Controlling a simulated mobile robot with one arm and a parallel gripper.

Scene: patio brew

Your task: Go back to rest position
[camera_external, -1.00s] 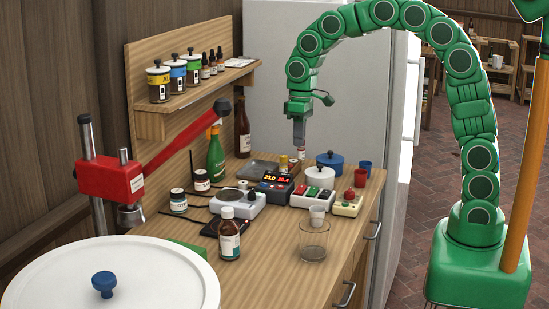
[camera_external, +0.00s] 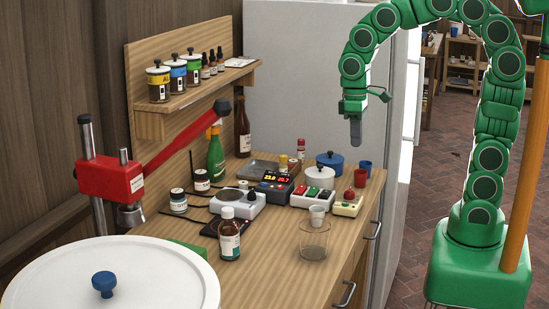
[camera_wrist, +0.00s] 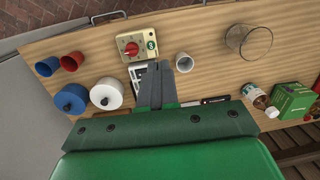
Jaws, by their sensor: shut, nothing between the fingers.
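My gripper (camera_external: 355,132) is shut and empty. It hangs in the air above the right end of the wooden counter (camera_external: 275,262), pointing down and apart from everything on it. In the wrist view my gripper (camera_wrist: 155,88) reaches over the middle of the counter, and its fingers cover part of a white device below.
Below are a white pot (camera_external: 318,179), a blue pot (camera_external: 329,160), a red-knobbed box (camera_external: 348,204), a glass beaker (camera_external: 314,242) and a brown bottle (camera_external: 229,238). A shelf with jars (camera_external: 200,97) hangs at the left. A tall grey cabinet (camera_external: 300,70) stands behind.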

